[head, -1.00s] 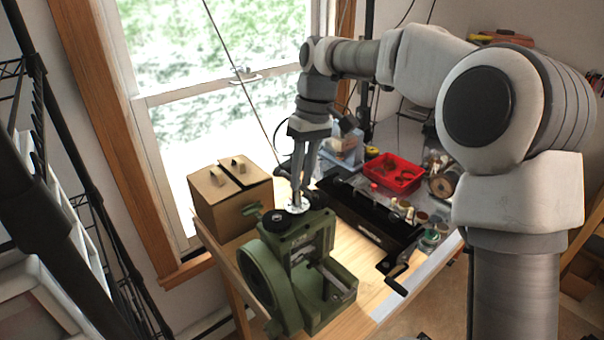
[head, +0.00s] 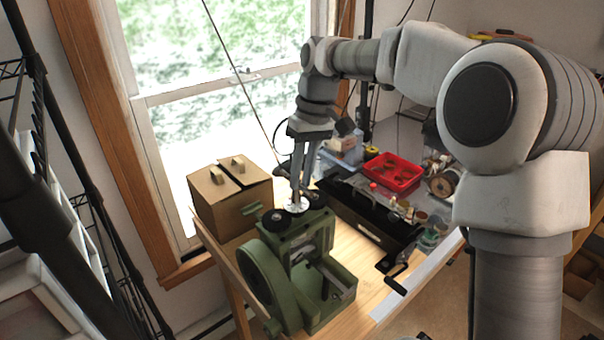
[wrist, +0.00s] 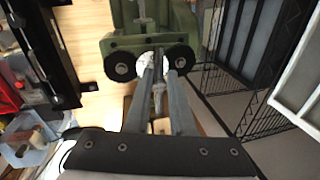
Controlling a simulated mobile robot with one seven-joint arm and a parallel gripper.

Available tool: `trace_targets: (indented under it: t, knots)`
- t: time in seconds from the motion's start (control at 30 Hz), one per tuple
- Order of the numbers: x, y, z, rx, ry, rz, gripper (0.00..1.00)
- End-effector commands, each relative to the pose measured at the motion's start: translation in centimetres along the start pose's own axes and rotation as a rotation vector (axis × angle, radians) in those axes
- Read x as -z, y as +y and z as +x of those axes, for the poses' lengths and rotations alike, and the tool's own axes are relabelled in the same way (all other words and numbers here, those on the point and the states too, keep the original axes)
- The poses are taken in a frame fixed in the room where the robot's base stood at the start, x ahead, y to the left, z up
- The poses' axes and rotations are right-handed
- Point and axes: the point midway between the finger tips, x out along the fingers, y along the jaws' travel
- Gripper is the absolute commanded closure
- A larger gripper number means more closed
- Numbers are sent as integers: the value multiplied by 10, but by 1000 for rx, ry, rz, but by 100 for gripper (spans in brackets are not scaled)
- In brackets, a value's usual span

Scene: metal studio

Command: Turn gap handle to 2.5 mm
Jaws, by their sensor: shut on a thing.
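A green rolling mill (head: 262,275) stands at the near edge of the wooden table. On its top are two black gear wheels and a pale round dial (head: 297,207), also partly visible in the wrist view (wrist: 143,62). My gripper (head: 297,203) points down at the mill's top. In the wrist view its fingers (wrist: 158,70) reach between the two black gears, shut around the metal gap handle (wrist: 159,92). The fingertips hide part of the dial, and its markings are too small to read, so I cannot tell the gap setting.
A cardboard box (head: 232,200) stands left of the mill by the window. A long black machine with a crank (head: 397,275) lies to the right. Behind it are a red tray (head: 393,172) and small jars. A black wire rack (head: 100,230) stands at the left.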

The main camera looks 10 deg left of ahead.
Motion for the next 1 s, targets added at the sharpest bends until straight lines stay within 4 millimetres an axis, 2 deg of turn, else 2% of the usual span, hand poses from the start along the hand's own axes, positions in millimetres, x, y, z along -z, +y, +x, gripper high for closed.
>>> trace_targets:
  t: [0.5,1.0]
  knots:
    - [2,-3,-1,-1,52,205,100]
    - [2,-4,-1,0,75,313,100]
